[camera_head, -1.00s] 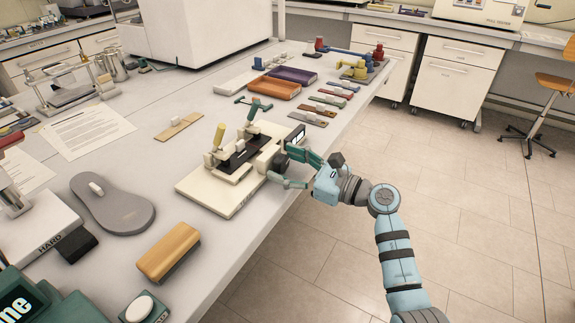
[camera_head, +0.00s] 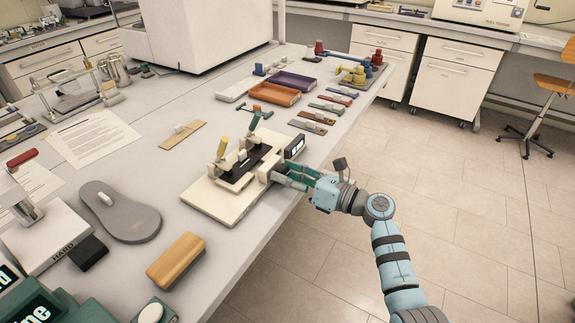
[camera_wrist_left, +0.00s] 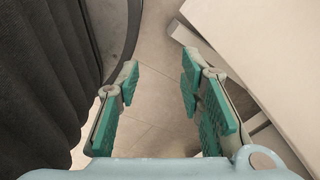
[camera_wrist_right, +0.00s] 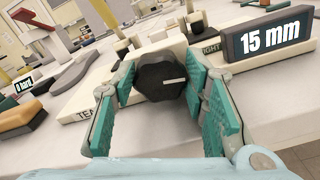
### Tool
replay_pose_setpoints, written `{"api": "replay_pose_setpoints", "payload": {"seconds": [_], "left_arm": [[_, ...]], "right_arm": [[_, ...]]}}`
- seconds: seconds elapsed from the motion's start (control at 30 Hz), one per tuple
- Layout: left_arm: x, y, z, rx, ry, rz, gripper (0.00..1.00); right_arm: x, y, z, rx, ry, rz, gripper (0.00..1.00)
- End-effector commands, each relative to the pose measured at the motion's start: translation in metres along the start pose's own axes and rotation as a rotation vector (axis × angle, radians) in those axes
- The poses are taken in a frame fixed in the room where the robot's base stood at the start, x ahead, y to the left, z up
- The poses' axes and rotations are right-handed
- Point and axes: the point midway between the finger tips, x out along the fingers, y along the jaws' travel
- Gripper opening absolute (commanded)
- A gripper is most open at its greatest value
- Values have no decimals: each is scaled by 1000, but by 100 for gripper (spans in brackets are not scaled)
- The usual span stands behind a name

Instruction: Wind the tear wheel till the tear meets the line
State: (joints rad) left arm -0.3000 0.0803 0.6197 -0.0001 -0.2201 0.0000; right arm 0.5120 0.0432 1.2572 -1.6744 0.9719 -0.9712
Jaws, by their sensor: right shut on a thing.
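The cream tear tester (camera_head: 216,205) stands at the table's edge, with a dark strip (camera_head: 246,166) lying along its top. The tear wheel, a dark faceted knob (camera_wrist_right: 158,78) with a white mark pointing right, is on its near side. My right gripper (camera_wrist_right: 166,86) is shut on the wheel, a finger at each side; in the head view (camera_head: 280,177) it reaches in from the right. The display (camera_wrist_right: 272,38) beside the wheel reads 15 mm. The tear and the line are too small to tell. My left gripper (camera_wrist_left: 160,85) is open and empty, above the floor.
A tan block (camera_head: 177,260), a grey sole (camera_head: 118,210) and a beige strip (camera_head: 183,135) lie left of the tester. Orange (camera_head: 272,92) and purple trays and several small bars lie beyond it.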

Motion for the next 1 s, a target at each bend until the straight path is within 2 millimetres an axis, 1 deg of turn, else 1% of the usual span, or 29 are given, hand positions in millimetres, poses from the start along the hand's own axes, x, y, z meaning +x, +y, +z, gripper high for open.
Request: {"api": "replay_pose_setpoints", "payload": {"seconds": [0.2, 0.23, 0.33, 0.6, 0.7, 0.77, 0.83, 1.0], "left_arm": [[3, 0, 0, 0, 0, 0, 35], [3, 0, 0, 0, 0, 0, 35], [3, 0, 0, 0, 0, 0, 35], [3, -1, 0, 0, 0, -1, 35], [3, -1, 1, 0, 0, -2, 35], [3, -1, 1, 0, 0, -1, 35], [3, 0, 1, 0, 0, -1, 35], [3, 0, 0, 0, 0, 0, 35]], "right_arm": [[0, -1, -1, -3, -4, 0, 12], [0, -1, -1, -4, -4, 0, 45], [0, -1, -1, -5, -4, 0, 60], [0, -1, 0, -6, -4, 0, 60], [-6, -1, 0, -7, -3, -2, 60], [-15, -2, -1, -8, -2, -3, 60], [-31, -2, -2, -9, 0, -3, 60], [-80, -2, -2, -9, 2, -3, 60]]}}
